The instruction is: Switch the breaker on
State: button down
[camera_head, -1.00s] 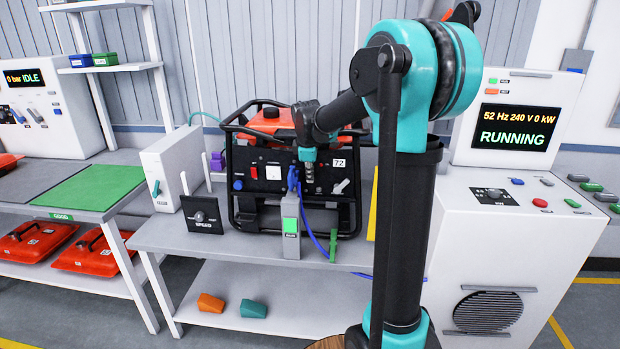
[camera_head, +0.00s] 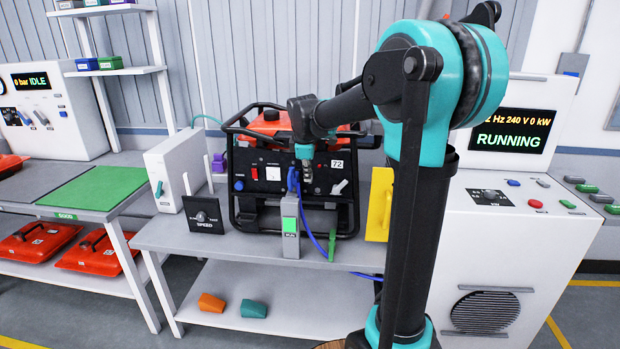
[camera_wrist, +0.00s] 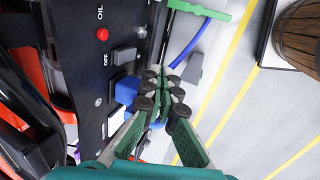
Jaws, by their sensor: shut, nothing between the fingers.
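The generator (camera_head: 262,200) stands on the grey bench, its black front panel facing out. It also shows sideways in the wrist view (camera_wrist: 88,75). A dark grey switch part (camera_wrist: 123,56) sits beside an OFF mark; I cannot tell for sure that it is the breaker, nor its position. A blue plug (camera_wrist: 127,90) is beside it. My gripper (camera_wrist: 166,84) is shut and empty, with its tips in front of the panel close to the plug and switch; contact is unclear. In the head view my gripper (camera_head: 307,178) partly covers the panel.
A grey post with a green light (camera_head: 290,226) stands before the generator. A blue cable (camera_head: 318,239) runs past a green clip (camera_head: 332,245). A yellow plate (camera_head: 379,205) is at the right. The console (camera_head: 506,141) reads RUNNING, 240 V, 0 kW. A black SPEED dial plate (camera_head: 204,215) stands left.

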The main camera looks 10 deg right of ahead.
jog(key=v, duration=0.8)
jog(key=s+f+n+t, duration=0.1)
jog(key=n, duration=0.5)
jog(key=s+f+n+t, duration=0.1)
jog(key=n, duration=0.5)
jog(key=s+a+f+n+t+h, duration=0.1)
jog(key=n, duration=0.5)
jog(key=shift+s+t, duration=0.3)
